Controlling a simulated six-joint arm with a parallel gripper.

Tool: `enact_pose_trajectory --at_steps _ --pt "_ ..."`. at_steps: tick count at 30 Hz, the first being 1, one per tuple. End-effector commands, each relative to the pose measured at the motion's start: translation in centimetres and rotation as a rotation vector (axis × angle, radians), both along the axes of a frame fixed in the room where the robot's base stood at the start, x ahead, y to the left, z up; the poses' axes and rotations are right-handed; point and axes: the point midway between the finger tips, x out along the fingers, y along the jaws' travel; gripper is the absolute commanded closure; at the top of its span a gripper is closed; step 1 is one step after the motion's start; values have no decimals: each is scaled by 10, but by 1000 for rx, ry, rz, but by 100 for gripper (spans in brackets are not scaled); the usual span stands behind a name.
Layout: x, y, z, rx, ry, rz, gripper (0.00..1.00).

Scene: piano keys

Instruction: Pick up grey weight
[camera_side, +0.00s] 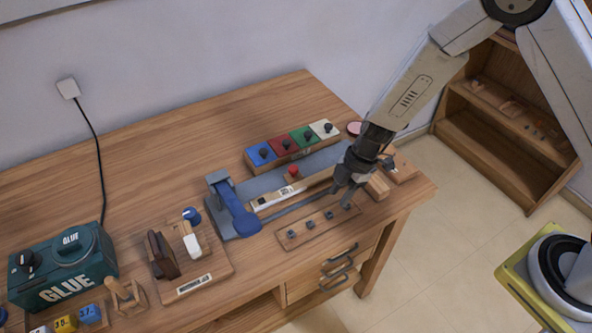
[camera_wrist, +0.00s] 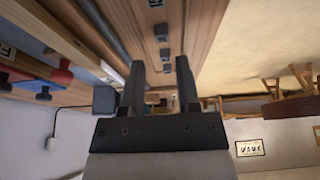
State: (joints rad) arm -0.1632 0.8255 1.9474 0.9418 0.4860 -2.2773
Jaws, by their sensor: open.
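Several small dark grey weights stand in a row on a wooden strip (camera_side: 300,236) near the table's front edge. One grey weight (camera_side: 310,224) shows near the middle of the row in the side view. In the wrist view the row runs away from the top, with one weight (camera_wrist: 160,32) above my fingertips. My gripper (camera_side: 345,194) is open and points down above the right end of the strip. In the wrist view the gripper's fingers (camera_wrist: 159,68) are apart, with the far weights in line between their tips. I see nothing held.
A grey rail with a blue lever (camera_side: 240,215) lies behind the strip. Blue, red, green and white knobbed blocks (camera_side: 294,143) stand behind it. A wooden board (camera_side: 180,262) and a teal glue box (camera_side: 62,268) stand left. Wooden pieces lie right of my gripper.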

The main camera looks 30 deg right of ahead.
Motion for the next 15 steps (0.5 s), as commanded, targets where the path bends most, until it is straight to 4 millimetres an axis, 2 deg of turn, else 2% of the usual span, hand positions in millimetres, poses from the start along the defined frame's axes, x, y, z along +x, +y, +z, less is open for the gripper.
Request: enact_pose_trajectory --at_steps 5,15 --pt "-1 3 -6 0 2 -1 59" --pt "-3 16 -37 0 2 1 59"
